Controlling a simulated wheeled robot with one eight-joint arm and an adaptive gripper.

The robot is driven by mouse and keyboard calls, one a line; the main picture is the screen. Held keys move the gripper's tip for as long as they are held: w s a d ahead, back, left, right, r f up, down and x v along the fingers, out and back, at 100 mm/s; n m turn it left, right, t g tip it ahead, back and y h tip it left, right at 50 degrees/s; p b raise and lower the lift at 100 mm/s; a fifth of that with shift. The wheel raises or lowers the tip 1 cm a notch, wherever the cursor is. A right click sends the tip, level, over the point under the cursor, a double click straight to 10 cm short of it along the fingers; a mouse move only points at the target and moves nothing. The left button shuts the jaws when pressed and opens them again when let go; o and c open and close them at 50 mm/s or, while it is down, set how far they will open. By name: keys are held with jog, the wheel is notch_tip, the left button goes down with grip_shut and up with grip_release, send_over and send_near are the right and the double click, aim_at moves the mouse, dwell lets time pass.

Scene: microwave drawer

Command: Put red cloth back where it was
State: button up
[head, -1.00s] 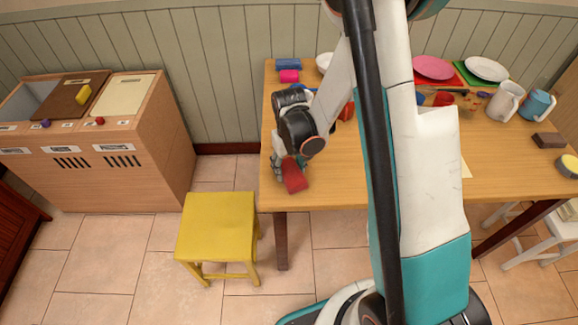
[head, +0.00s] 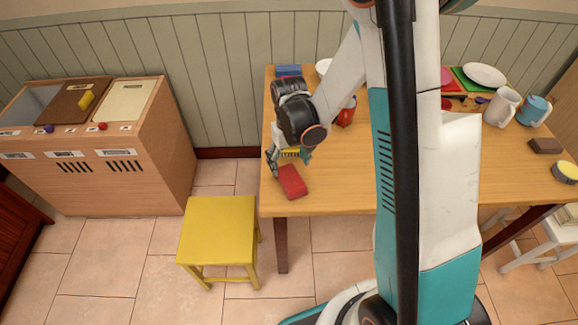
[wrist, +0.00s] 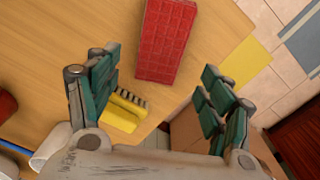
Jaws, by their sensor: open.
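The red cloth (head: 292,181) is a folded, block-like piece lying flat on the table near its front left corner. In the wrist view the red cloth (wrist: 167,40) lies just beyond the fingertips, with a checked pattern on top. My gripper (head: 289,159) is open and empty, just behind the cloth and apart from it. The wrist view shows the teal fingers of my gripper (wrist: 160,68) spread wide, with nothing between the tips.
A yellow bristled item (wrist: 125,110) lies on the table (head: 330,190) under my gripper. A red mug (head: 346,112) and a blue folded piece (head: 288,71) stand farther back. A yellow stool (head: 219,230) is left of the table.

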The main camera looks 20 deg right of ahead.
notch_tip(320, 180, up, 7)
jog(key=p, duration=0.2)
notch_tip(320, 180, up, 13)
jog(key=t, duration=0.3)
send_over(289, 174)
jog(key=s, duration=0.7)
jog(key=s+r+m+t, duration=0.1)
jog(key=s+r+t, duration=0.3)
jog(key=s, duration=0.5)
jog(key=shift+s+r, duration=0.4)
jog(key=shift+r, duration=0.8)
